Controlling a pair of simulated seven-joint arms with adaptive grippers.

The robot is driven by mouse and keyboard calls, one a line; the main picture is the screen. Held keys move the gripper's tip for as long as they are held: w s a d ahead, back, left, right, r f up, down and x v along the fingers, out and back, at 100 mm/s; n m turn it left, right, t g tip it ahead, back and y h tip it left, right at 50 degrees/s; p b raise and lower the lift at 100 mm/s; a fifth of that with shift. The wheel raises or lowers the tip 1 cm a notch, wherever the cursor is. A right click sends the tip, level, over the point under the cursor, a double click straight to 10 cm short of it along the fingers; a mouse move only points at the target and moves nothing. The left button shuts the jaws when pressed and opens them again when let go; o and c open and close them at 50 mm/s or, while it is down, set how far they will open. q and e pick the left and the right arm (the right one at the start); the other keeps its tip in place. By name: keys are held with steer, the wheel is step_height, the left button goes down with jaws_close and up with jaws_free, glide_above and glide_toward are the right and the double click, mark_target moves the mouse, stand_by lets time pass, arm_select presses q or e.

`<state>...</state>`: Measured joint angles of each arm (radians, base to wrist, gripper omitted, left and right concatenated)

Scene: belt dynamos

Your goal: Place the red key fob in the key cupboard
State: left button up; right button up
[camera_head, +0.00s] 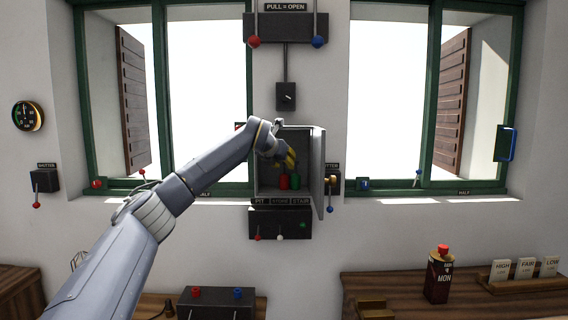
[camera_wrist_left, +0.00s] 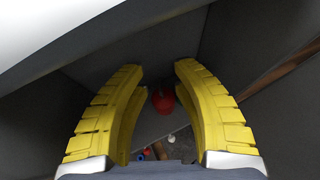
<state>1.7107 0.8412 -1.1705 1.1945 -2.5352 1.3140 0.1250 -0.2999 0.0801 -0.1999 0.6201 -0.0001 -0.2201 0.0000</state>
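The key cupboard (camera_head: 265,192) is a grey box on the wall between the two windows, and its door (camera_head: 319,172) stands open to the right. The red key fob (camera_head: 284,182) is inside, low down, above the middle label "STORE". A green fob (camera_head: 295,181) is just right of it. My left gripper (camera_head: 289,163) reaches into the cupboard just above the fobs. In the left wrist view its yellow fingers (camera_wrist_left: 163,68) are apart, with the red fob (camera_wrist_left: 163,99) seen between them; no finger visibly touches it. My right gripper is in no view.
A dark box with small levers (camera_head: 280,223) is directly below the cupboard. A switch box (camera_head: 286,96) and a lever panel (camera_head: 285,27) are above. A brass knob (camera_head: 333,180) is beside the open door. A dark bottle (camera_head: 438,278) stands on the right-hand bench.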

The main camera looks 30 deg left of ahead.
arm_select(q)
steer(key=shift+r, duration=0.6)
steer(key=v, duration=1.2)
steer(key=shift+f, duration=0.1)
